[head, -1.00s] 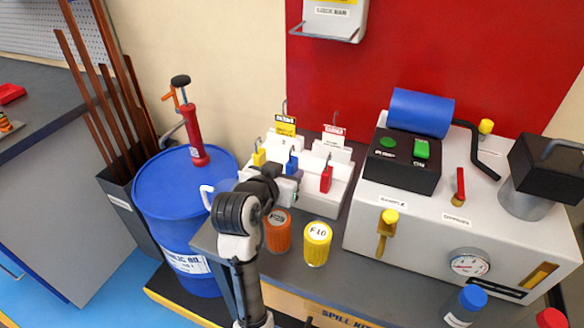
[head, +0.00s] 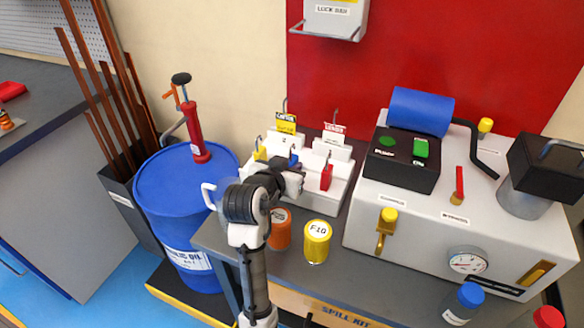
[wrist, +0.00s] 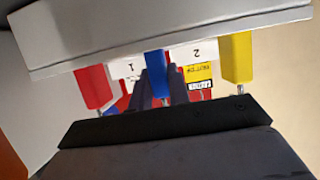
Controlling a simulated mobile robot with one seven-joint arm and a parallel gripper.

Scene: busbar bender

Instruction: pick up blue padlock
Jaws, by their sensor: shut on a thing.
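The blue padlock (wrist: 154,60) is in the middle of the wrist view, between the two dark fingers of my gripper (wrist: 160,88). The gripper is shut on it. In the head view only a small part of the blue padlock (head: 293,161) shows above my gripper (head: 294,178), which hides the rest. The padlock is still at the white stepped rack (head: 322,203), between the yellow padlock (head: 260,154) and the red padlock (head: 326,177). I cannot tell whether it is clear of the rack.
Yellow and red-and-white tags (head: 333,134) stand on the rack's rear steps. An orange jar (head: 281,235) and a yellow jar (head: 317,241) stand just in front. The grey bender machine (head: 455,225) is to the right, a blue drum (head: 180,220) to the left.

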